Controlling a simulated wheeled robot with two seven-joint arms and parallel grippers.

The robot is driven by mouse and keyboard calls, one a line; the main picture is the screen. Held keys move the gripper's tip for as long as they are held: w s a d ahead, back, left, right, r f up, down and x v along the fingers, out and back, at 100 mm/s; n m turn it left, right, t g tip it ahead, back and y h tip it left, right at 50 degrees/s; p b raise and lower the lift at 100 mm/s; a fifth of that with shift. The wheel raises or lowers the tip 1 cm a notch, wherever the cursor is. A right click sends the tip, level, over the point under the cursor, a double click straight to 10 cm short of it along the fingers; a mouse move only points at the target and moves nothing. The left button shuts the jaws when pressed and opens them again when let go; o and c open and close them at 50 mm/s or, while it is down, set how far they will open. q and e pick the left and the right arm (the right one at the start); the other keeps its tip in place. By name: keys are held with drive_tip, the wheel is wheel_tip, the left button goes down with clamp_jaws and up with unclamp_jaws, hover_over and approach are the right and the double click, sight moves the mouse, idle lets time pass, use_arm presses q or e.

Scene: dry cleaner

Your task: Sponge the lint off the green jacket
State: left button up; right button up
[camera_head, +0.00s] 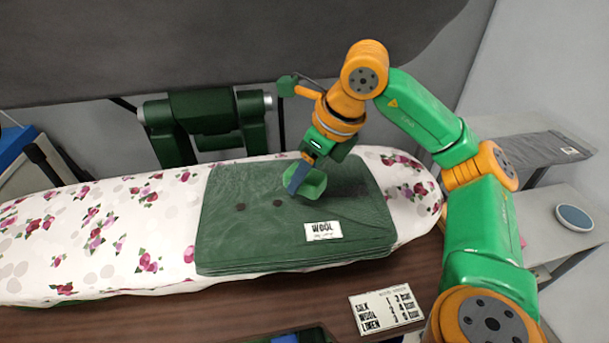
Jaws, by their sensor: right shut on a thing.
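The green jacket (225,235) lies folded flat on a flowered ironing board, with a white "WOOL" label (323,231) on its front part. Two dark round spots show on its middle, and paler greyish patches lie on its upper left part; I cannot tell whether these patches are lint. My right gripper (300,177) points down over the jacket's upper right part, shut on a light green sponge (314,186). The sponge is at or just above the cloth; I cannot tell if it touches. The gripper hides part of the jacket behind it. My left gripper is not in view.
The ironing board (120,225) has free room left of the jacket. A white card (386,309) listing silk, wool and linen lies on the brown table front (200,322). A grey shelf with a blue-topped round object (574,218) stands right. A dark green machine (205,112) stands behind.

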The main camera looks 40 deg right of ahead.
drive_tip(key=shift+a+r+p, duration=0.1)
drive_tip(key=shift+r+p, duration=0.25)
drive_tip(key=shift+r, duration=0.35)
drive_tip(key=r, duration=0.1)
drive_tip(key=p, duration=0.1)
drive_tip(key=r+p, duration=0.1)
drive_tip(key=shift+d+r, duration=0.25)
drive_tip(key=shift+r, duration=0.1)
drive_tip(key=shift+r+p, duration=0.1)
drive_tip(key=shift+p, duration=0.25)
drive_tip(key=shift+a, duration=0.15)
